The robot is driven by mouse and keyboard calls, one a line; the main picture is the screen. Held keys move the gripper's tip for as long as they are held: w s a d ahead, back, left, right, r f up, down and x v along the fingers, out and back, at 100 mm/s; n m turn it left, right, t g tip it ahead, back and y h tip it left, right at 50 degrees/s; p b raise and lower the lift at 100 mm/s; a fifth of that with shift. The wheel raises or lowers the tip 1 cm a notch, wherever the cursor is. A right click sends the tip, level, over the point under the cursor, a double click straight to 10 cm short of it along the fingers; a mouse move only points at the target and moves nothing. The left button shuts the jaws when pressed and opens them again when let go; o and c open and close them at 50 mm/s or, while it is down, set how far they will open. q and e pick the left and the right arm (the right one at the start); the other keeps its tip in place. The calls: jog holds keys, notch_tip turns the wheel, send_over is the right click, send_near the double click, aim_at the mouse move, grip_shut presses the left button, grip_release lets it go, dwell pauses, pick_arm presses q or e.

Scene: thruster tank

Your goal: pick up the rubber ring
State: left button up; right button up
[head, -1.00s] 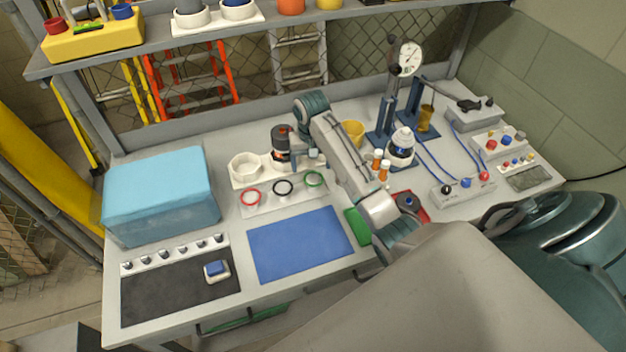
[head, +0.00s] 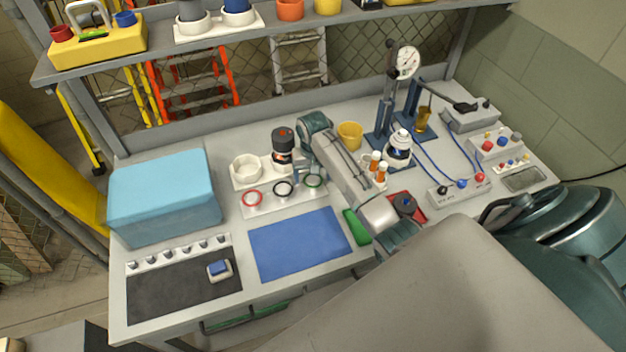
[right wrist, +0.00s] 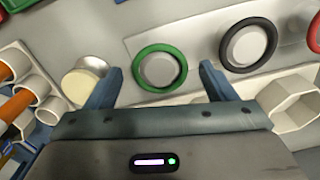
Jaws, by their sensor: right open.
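Three rubber rings lie in a row on a pale strip on the bench: a green ring (right wrist: 160,47), a black ring (right wrist: 222,45) and a red ring (right wrist: 315,32), cut by the right wrist view's edge. In the head view the red ring (head: 244,199) and black ring (head: 275,189) show clear, and the green one is partly covered by my gripper. My right gripper (right wrist: 160,70) is open and empty, its fingertips either side of the green ring in the picture. Whether they are level with it I cannot tell. My left gripper is not in view.
A white holder (head: 236,176) with a dark-capped jar (head: 283,144) stands behind the rings. A blue mat (head: 299,243) lies in front, clear. A blue box (head: 163,195) stands left.

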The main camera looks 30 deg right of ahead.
jog(key=shift+f, duration=0.1)
dwell(0.3)
jog(key=c, duration=1)
jog(key=shift+c, duration=0.2)
